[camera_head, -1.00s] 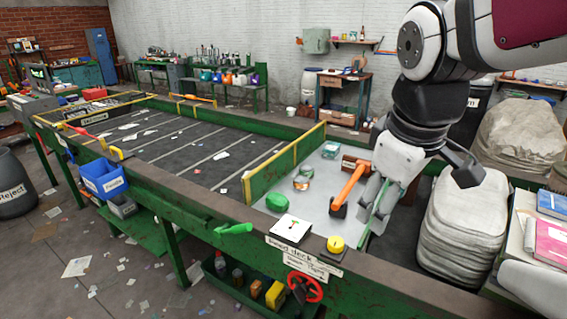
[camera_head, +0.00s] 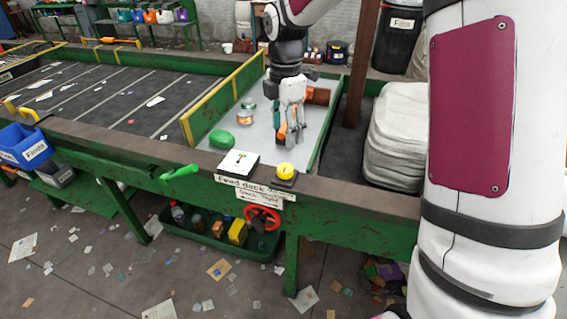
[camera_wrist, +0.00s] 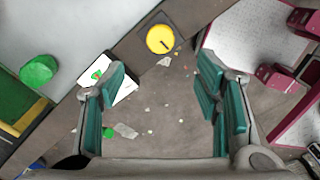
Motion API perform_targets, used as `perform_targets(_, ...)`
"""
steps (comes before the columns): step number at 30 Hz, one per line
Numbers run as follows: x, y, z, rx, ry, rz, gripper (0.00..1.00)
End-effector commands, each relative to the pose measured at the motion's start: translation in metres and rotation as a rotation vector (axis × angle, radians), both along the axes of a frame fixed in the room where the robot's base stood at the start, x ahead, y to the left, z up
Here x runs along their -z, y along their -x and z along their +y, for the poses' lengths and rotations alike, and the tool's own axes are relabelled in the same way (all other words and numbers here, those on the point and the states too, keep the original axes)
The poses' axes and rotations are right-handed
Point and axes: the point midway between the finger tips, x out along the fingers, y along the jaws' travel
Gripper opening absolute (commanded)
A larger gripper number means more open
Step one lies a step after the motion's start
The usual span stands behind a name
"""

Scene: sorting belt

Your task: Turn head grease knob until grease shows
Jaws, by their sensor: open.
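A round yellow knob (camera_head: 285,169) with a dark mark sits on a dark base on the brown front rail. No label naming it as the head grease knob is readable, and I see no grease. In the wrist view the yellow knob (camera_wrist: 160,39) is near the top, beyond the gap between my fingers. My gripper (camera_head: 293,138) is open, pointing down over the grey deck behind the rail. In the wrist view my gripper (camera_wrist: 160,78) shows teal pads wide apart with nothing between them. A white-topped panel with a small coloured pointer (camera_head: 239,163) is left of the knob.
A red handwheel (camera_head: 262,218) hangs below the feed deck sign (camera_head: 250,187). A green handle (camera_head: 180,172) sticks out to the left. A green lump (camera_head: 221,139) and a jar (camera_head: 246,113) are on the deck. A pale sack stack (camera_head: 397,135) stands to the right.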

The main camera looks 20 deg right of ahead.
Motion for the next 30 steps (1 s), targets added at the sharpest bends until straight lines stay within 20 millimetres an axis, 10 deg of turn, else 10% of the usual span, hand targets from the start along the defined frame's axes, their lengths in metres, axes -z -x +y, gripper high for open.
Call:
perform_targets(18, 0.109, 0.002, 0.001, 0.001, 0.0, 0.003, 0.58)
perform_targets(30, 0.123, 0.001, 0.0, 0.003, 0.001, 0.0, 0.58)
